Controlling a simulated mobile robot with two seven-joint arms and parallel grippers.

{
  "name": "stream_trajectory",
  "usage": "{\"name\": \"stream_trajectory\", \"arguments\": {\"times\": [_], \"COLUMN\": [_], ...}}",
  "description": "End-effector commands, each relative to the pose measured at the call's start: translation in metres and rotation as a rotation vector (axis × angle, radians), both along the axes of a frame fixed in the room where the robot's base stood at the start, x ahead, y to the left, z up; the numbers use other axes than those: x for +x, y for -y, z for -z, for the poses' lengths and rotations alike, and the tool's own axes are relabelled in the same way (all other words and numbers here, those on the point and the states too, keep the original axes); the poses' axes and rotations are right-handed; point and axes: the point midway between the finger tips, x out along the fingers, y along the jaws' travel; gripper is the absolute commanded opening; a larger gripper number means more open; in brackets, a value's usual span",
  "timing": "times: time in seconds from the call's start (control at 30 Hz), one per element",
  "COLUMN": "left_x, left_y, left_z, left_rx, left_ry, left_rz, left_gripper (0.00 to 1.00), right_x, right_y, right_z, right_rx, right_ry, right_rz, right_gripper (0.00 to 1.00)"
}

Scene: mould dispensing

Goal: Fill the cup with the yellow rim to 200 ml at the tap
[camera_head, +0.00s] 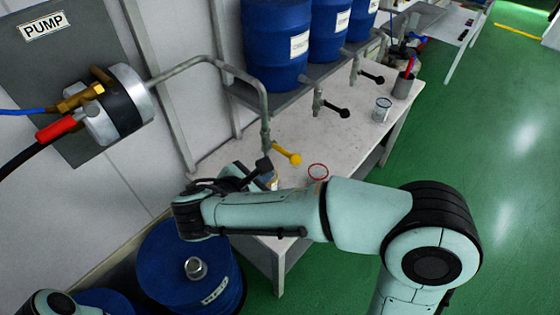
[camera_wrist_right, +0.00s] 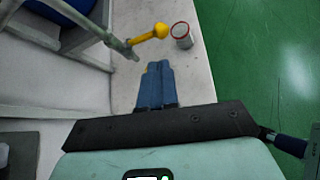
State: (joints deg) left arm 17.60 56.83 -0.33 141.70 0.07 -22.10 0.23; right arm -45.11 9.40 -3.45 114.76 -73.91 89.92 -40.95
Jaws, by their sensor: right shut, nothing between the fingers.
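My right gripper (camera_wrist_right: 160,66) is shut and empty in the right wrist view, its two blue fingers together above the pale bench top. In the head view my right arm comes in from the right and covers the near part of the bench, so the gripper is mostly hidden there. The pipe tap with the yellow handle (camera_head: 288,156) is just beyond the gripper; the handle also shows in the right wrist view (camera_wrist_right: 150,34). I cannot make out a cup with a yellow rim in either view. My left gripper is not in view.
A red-rimmed cup (camera_head: 318,171) stands right of the yellow handle. A blue-rimmed cup (camera_head: 383,108) and a grey holder (camera_head: 403,86) stand farther back on the bench (camera_head: 345,133). Black-handled taps overhang it under blue drums (camera_head: 278,40). Another blue drum (camera_head: 165,260) is at lower left.

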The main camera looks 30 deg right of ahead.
Motion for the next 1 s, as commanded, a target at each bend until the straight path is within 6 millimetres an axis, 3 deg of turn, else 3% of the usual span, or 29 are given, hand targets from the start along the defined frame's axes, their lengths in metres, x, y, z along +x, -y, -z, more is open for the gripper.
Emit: {"name": "stream_trajectory", "arguments": {"times": [0.37,1.0], "left_x": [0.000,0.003], "left_y": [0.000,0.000], "left_z": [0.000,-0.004], "left_rx": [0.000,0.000], "left_ry": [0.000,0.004], "left_rz": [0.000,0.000], "left_gripper": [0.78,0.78], "right_x": [0.004,0.059], "right_y": [0.007,0.089], "right_z": [0.006,0.071], "right_rx": [0.001,0.000], "right_ry": [-0.003,-0.004], "right_rz": [0.004,0.003], "right_gripper": [0.00,0.00]}}
